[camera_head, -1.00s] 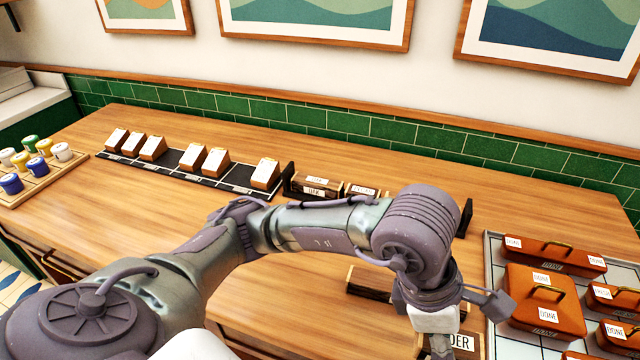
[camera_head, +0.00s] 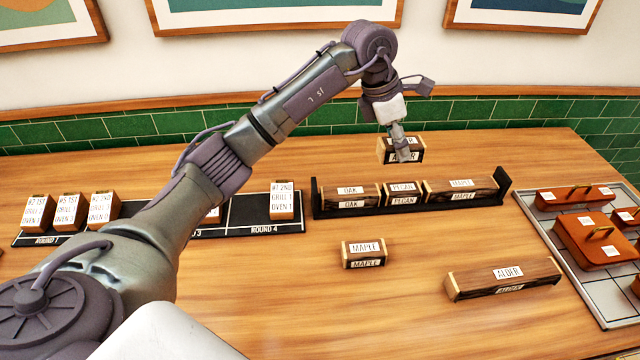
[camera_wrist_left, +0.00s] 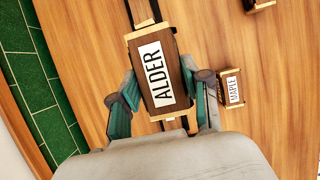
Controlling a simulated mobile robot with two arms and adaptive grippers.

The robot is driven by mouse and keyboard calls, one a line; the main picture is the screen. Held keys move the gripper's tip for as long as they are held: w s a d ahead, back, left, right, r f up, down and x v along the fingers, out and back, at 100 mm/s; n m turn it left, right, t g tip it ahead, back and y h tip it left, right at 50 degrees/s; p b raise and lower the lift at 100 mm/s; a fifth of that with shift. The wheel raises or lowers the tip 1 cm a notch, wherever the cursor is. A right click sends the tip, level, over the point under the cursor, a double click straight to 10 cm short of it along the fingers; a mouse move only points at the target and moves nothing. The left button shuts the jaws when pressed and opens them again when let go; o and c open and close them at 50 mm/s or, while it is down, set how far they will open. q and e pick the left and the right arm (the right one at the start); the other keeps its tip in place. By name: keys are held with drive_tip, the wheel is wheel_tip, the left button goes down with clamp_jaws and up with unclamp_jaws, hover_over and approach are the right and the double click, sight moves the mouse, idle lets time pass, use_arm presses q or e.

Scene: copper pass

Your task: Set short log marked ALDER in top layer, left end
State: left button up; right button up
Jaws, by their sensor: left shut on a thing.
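My left gripper (camera_head: 399,148) is shut on the short log marked ALDER (camera_head: 416,153), a dark wood block with pale ends and white labels. It holds the log raised; in the head view the log appears just beyond and above the middle of the rack. The left wrist view shows the ALDER log (camera_wrist_left: 160,72) between the two fingers. The black rack (camera_head: 504,184) has upright ends and one visible layer: OAK (camera_head: 350,196) at left, PECAN (camera_head: 403,194) in the middle, MAPLE (camera_head: 462,190) at right. Nothing lies on top of them. My right gripper is not in view.
A short MAPLE log (camera_head: 364,254) and a longer ALDER log (camera_head: 505,279) lie on the table in front of the rack. A black strip with order blocks (camera_head: 248,209) is left of the rack. A grey tray (camera_head: 552,235) with orange boxes stands at right. A tiled wall is behind.

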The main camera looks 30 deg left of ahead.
use_arm(q)
drive_tip(key=shift+a, duration=0.4)
drive_tip(key=s+a+f+p, duration=0.1)
drive_tip(key=a+f, duration=0.1)
drive_tip(key=a, duration=0.1)
drive_tip(key=s+a+f+p, duration=0.1)
drive_tip(key=s+a+f, duration=0.1)
drive_tip(key=a, duration=0.1)
drive_tip(key=s+a+f+p, duration=0.1)
drive_tip(key=s+a+f, duration=0.1)
drive_tip(key=a, duration=0.1)
drive_tip(key=shift+a+f, duration=0.15)
drive_tip(key=shift+f, duration=0.05)
drive_tip(key=shift+a+f, duration=0.15)
drive_tip(key=shift+a, duration=0.05)
drive_tip(key=shift+f+p, duration=0.3)
drive_tip(key=shift+f, duration=0.05)
wheel_tip(320, 180, down, 2)
drive_tip(key=shift+d+f+p, duration=0.1)
drive_tip(key=shift+f+p, duration=0.1)
drive_tip(key=shift+p, duration=0.3)
drive_tip(key=shift+f, duration=0.65)
drive_tip(key=o, duration=0.8)
drive_tip(key=shift+c, duration=0.2)
drive_tip(key=o, duration=0.4)
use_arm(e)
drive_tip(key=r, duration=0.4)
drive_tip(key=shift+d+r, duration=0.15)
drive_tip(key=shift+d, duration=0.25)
